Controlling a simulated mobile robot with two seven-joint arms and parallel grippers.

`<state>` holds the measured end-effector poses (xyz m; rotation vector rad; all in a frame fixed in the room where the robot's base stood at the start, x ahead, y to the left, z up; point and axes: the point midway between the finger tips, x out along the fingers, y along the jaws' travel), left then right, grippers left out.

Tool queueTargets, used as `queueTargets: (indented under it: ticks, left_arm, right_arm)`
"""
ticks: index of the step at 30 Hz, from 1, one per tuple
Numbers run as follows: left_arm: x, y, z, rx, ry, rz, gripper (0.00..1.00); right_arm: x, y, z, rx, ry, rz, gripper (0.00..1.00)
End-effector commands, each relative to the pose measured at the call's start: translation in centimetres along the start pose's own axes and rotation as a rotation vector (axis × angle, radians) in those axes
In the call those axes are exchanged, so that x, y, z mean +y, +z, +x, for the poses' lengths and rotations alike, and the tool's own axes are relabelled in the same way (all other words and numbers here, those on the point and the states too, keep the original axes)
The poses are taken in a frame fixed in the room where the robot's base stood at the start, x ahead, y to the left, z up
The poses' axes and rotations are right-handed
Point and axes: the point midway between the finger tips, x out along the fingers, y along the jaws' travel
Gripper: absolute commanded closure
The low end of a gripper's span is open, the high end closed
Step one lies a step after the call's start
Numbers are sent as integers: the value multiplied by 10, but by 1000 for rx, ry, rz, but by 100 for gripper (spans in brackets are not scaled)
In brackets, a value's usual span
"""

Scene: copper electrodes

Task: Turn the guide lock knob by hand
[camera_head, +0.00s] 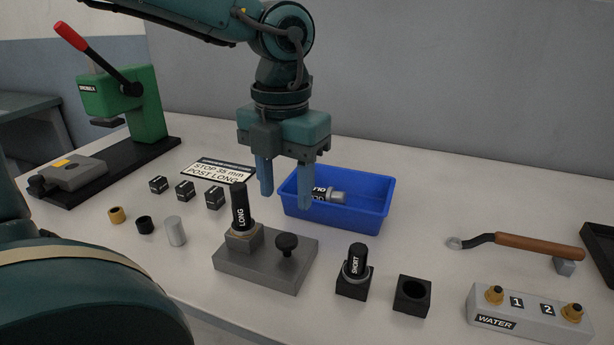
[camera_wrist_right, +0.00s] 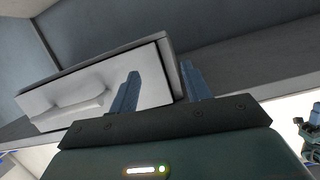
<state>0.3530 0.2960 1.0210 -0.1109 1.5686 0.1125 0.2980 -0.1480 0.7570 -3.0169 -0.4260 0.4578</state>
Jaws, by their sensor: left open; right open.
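The guide is a grey block (camera_head: 262,266) on the table in the head view. A black lock knob (camera_head: 287,243) stands on its right part, and a black post marked LONG (camera_head: 240,206) stands upright in its left part. My left gripper (camera_head: 285,200) is open and points down, above and behind the knob, with its fingers apart and nothing between them. The right finger overlaps the near left side of the blue bin in the picture. My right gripper (camera_wrist_right: 160,88) is open and empty in the right wrist view, facing a grey drawer front (camera_wrist_right: 95,95), away from the guide.
A blue bin (camera_head: 373,216) with a post lying in it stands behind the guide. A SHORT post (camera_head: 357,260) in a black holder and an empty black holder (camera_head: 412,295) stand to the right. Several small blocks and a green press (camera_head: 125,105) are left.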

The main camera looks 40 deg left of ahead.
Motion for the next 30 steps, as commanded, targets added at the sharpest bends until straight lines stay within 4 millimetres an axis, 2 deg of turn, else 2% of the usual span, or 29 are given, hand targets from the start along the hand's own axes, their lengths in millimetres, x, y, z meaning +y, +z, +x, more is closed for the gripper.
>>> queueTargets:
  ticks: [5,22,24,30]
  left_arm:
    - [0,0,12,1,1,0,54]
    - [0,0,80,2,0,0,54]
    - [0,0,74,0,0,0,54]
    - [0,0,77,0,-1,0,54]
  right_arm:
    - [0,7,3,0,-4,-13,52]
    - [-8,47,27,-32,-45,-116,52]
    - [-9,44,27,-37,-46,-117,52]
    - [-8,47,27,-36,-45,-116,52]
